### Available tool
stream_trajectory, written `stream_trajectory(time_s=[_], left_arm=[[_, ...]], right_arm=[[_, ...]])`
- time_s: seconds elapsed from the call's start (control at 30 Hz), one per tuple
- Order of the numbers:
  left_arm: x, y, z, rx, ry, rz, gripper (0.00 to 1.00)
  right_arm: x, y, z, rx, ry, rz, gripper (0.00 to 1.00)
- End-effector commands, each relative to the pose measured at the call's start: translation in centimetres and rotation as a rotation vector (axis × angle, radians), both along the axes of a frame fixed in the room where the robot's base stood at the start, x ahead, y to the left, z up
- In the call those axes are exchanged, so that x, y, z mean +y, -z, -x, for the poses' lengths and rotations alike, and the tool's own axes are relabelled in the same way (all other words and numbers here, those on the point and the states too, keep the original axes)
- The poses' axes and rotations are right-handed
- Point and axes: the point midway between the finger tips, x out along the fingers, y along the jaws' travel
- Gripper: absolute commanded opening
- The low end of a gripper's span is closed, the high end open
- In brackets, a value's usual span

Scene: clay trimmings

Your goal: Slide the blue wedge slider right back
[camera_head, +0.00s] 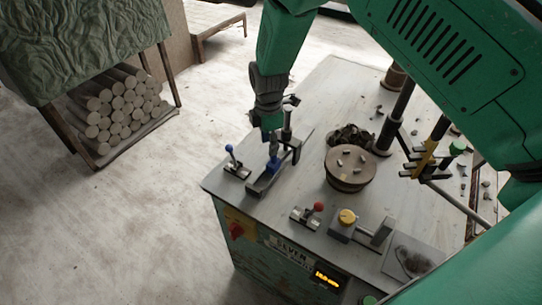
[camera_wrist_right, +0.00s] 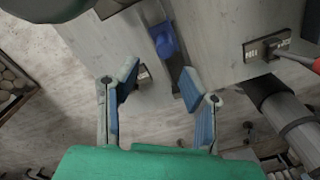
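The blue wedge slider (camera_head: 273,163) sits on a dark narrow track (camera_head: 262,186) near the left edge of the grey worktop. It also shows in the right wrist view (camera_wrist_right: 164,41), just beyond the fingertips. My right gripper (camera_head: 271,143) points down over the track, close to the slider; the head view partly hides its fingers. In the right wrist view its two blue-padded fingers (camera_wrist_right: 159,74) are spread apart with nothing held between them. I cannot tell whether a finger touches the slider. My left gripper is not in view.
A blue-knobbed lever (camera_head: 231,155) stands left of the track. A red-knobbed lever (camera_head: 314,210) and a yellow knob (camera_head: 347,216) stand along the front. A round turntable (camera_head: 350,177) with clay bits and a dark clay heap (camera_head: 351,138) lie to the right.

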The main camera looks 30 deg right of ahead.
Motion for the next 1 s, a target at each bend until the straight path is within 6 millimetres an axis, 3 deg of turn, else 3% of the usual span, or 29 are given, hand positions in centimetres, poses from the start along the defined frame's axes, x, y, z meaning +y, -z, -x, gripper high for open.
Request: stream_trajectory(time_s=[0.1,0.3,0.73,0.83,1.0], left_arm=[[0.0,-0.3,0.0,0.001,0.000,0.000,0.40],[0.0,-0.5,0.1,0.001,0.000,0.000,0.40],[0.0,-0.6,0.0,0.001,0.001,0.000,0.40],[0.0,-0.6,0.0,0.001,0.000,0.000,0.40],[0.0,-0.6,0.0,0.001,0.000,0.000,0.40]], right_arm=[[-0.6,2.6,0.1,0.003,0.002,-0.005,0.37],[-1.2,5.5,0.1,0.002,0.005,-0.011,0.37],[-0.1,6.2,0.1,0.000,0.002,-0.001,0.37],[-0.2,6.2,0.0,0.000,0.002,-0.001,0.02],[-0.6,6.2,-0.1,-0.004,0.003,-0.007,0.00]])
